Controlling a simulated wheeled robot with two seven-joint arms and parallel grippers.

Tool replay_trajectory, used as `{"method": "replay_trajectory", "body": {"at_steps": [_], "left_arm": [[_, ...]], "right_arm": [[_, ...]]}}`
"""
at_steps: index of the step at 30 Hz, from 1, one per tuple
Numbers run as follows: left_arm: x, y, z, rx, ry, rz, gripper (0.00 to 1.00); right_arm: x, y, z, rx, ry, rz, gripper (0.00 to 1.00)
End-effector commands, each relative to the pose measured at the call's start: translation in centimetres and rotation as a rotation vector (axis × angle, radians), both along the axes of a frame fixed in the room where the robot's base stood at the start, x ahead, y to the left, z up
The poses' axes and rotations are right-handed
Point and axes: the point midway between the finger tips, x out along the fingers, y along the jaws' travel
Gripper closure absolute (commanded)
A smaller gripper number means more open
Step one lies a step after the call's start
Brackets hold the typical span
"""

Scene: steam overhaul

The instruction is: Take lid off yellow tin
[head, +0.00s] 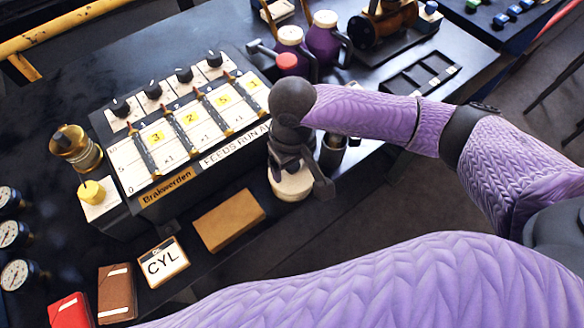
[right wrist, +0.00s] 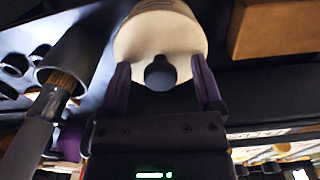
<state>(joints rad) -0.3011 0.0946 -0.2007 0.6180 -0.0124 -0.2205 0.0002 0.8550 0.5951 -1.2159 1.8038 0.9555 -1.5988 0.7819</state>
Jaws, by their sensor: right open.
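A pale cream round tin (head: 291,187) stands near the bench's front edge in the head view, partly hidden under my right gripper (head: 288,160). In the right wrist view its pale round top (right wrist: 157,38) shows with a dark round knob (right wrist: 160,74). The tin looks cream rather than clearly yellow. My right gripper (right wrist: 160,67) is open, with one finger on each side of the knob and a gap between each finger and the knob. I cannot tell whether the fingertips touch the top. My left gripper is not in view.
A brown block (head: 228,220) lies left of the tin. A dark cup (right wrist: 66,66) with a brush stands close by the gripper. A slider panel (head: 185,130) stands behind and to the left. Two purple cans (head: 323,45) stand farther back. The floor lies beyond the front edge.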

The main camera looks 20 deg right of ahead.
Motion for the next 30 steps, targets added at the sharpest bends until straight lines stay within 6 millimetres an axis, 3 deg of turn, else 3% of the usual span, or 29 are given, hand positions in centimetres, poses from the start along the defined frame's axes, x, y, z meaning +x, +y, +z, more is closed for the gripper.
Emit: {"method": "replay_trajectory", "body": {"at_steps": [1, 2, 12, 22, 30], "left_arm": [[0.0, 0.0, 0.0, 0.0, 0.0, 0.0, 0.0], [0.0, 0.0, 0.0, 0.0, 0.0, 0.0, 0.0], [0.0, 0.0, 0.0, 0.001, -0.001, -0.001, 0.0], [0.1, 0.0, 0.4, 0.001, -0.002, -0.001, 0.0], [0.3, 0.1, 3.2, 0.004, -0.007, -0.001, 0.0]], "right_arm": [[0.0, 0.0, 0.0, 0.0, 0.0, 0.0, 0.23], [0.0, 0.0, 0.0, 0.0, 0.0, 0.0, 0.29], [0.0, 0.0, 0.1, 0.0, 0.0, 0.0, 1.0], [0.0, 0.0, 0.8, 0.001, -0.002, 0.0, 1.0], [0.1, 0.1, 7.9, 0.002, -0.004, 0.0, 1.0]]}}
